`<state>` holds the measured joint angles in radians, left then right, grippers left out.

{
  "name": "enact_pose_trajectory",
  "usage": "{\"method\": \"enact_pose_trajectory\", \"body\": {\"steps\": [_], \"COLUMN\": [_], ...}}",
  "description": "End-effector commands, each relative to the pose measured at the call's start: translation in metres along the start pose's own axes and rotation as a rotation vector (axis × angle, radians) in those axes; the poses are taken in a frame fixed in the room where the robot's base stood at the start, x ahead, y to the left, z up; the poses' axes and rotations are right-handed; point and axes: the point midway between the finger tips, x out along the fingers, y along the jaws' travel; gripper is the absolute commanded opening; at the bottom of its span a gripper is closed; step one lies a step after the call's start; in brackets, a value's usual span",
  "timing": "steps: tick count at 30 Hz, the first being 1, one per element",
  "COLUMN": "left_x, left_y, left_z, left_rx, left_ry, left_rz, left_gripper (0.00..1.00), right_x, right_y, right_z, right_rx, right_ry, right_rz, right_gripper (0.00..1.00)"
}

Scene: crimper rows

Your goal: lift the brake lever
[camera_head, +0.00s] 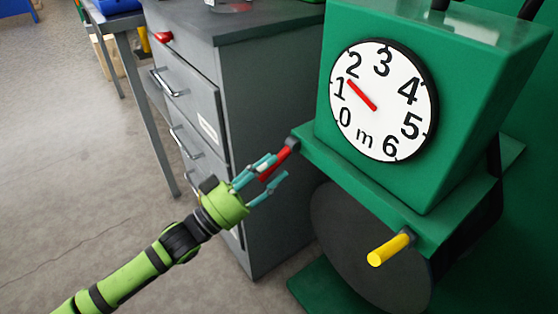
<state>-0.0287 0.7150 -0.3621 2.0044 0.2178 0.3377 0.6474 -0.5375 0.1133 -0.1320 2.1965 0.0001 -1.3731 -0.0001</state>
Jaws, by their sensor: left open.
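The brake lever (283,158) is a short red bar with a dark pivot at the left edge of the green machine's ledge. It slopes down to the left from the pivot. My left gripper (279,168) comes in from the lower left, open, with its teal fingers at the lever's lower end. One finger partly covers that end. I cannot tell whether the fingers touch it. My right gripper is not in view.
The green machine (335,165) has a white dial (400,85) with a red needle between 1 and 2. A yellow crank handle (390,250) sticks out below, in front of a dark wheel (350,240). A grey drawer cabinet (265,110) stands close behind my gripper. Floor is clear at left.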

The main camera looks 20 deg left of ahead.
Motion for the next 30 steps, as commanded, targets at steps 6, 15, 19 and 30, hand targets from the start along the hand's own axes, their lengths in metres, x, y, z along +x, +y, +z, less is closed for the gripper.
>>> {"method": "enact_pose_trajectory", "body": {"steps": [6, 15, 19, 30], "left_x": [0.021, 0.024, 0.023, 0.023], "left_y": [0.0, 0.0, 0.0, -0.001], "left_z": [0.0, 0.001, 0.001, 0.003], "left_rx": [-0.001, -0.001, -0.001, -0.002], "left_ry": [0.001, -0.001, -0.001, -0.011], "left_rz": [0.0, -0.001, -0.001, -0.006], "left_gripper": [0.41, 0.41, 0.0, 0.0], "right_x": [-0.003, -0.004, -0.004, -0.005], "right_y": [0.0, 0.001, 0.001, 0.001], "right_z": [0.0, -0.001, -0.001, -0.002], "right_rx": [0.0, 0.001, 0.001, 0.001], "right_ry": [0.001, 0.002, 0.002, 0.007], "right_rz": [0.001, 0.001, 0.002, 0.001], "right_gripper": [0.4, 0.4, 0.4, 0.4]}}
